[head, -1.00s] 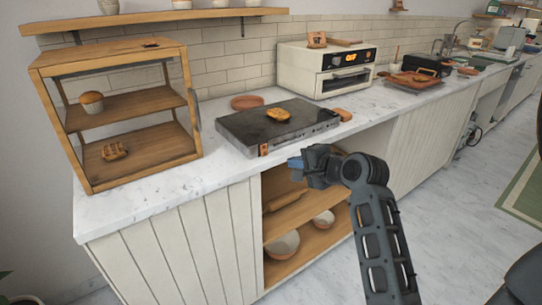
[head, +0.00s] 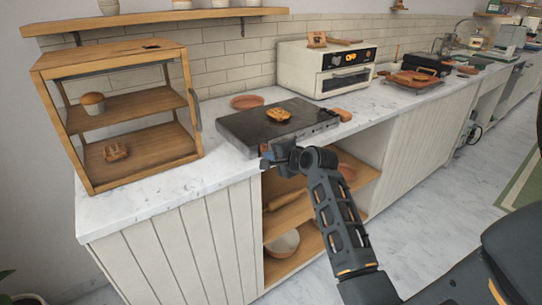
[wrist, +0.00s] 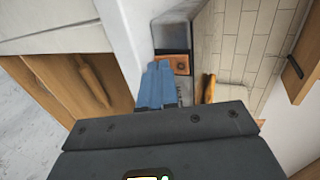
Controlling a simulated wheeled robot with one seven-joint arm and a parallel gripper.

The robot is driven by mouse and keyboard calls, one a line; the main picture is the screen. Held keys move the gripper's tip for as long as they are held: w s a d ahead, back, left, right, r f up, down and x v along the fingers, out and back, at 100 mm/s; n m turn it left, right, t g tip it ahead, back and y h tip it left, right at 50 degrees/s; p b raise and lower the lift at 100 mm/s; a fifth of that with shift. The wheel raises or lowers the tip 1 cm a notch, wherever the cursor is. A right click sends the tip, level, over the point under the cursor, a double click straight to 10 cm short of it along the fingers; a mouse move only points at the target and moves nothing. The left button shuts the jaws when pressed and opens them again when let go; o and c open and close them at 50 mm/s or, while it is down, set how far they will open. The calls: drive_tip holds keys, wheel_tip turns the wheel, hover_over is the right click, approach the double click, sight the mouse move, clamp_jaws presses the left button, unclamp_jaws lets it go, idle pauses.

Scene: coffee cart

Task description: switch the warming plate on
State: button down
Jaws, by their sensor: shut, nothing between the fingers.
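The warming plate (head: 244,124) is a dark flat slab on the marble counter, with a waffle (head: 278,115) on top. In the wrist view, an orange panel (wrist: 176,64) with a dark round mark is on the plate's front end. My gripper (head: 266,152) is at the plate's near front-left corner and hides this panel in the head view. Its blue fingers (wrist: 157,70) are shut and empty, with their tips just short of or at the panel. I cannot tell whether they touch it, or whether the plate is on.
A wooden display case (head: 120,110) with baked goods stands left of the plate. A cream oven (head: 305,75) is behind it to the right. A terracotta plate (head: 247,102) lies behind. Below the counter are open shelves (head: 290,220) with bowls.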

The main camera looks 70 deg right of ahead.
drive_tip(key=shift+w+f+t+b, duration=0.15)
drive_tip(key=shift+t+b, duration=0.15)
drive_tip(key=shift+b, duration=0.25)
drive_tip(key=shift+w+d+r+p, duration=0.1)
drive_tip(key=shift+r+p, duration=0.85)
drive_tip(key=shift+r, duration=0.05)
drive_tip(key=shift+f, duration=0.1)
